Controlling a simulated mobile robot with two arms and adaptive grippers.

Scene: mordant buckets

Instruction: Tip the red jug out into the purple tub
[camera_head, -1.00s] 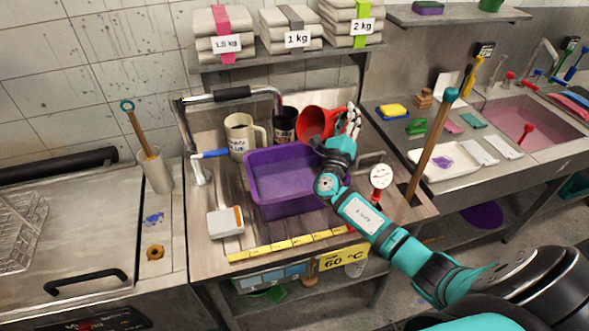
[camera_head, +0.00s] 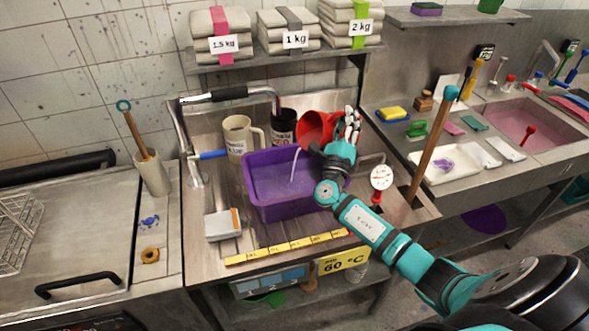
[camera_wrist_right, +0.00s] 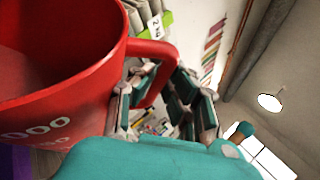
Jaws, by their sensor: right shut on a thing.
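The red jug (camera_head: 314,128) is tilted with its mouth toward the left, above the right back part of the purple tub (camera_head: 266,205). A thin pale stream (camera_head: 295,168) falls from its lip into the tub. My right gripper (camera_head: 349,126) is shut on the jug's handle, at the jug's right side. In the right wrist view the red jug (camera_wrist_right: 60,75) fills the left, with the fingers of my right gripper (camera_wrist_right: 168,100) around its handle. The liquid inside the jug is hidden. My left gripper is not in view.
A cream jug (camera_head: 238,138) and a black container (camera_head: 283,127) stand behind the tub. A white box (camera_head: 222,225) lies at its left, a dial gauge (camera_head: 381,177) at its right. A wooden paddle (camera_head: 432,145) stands farther right. A shelf with weight bags (camera_head: 290,32) hangs above.

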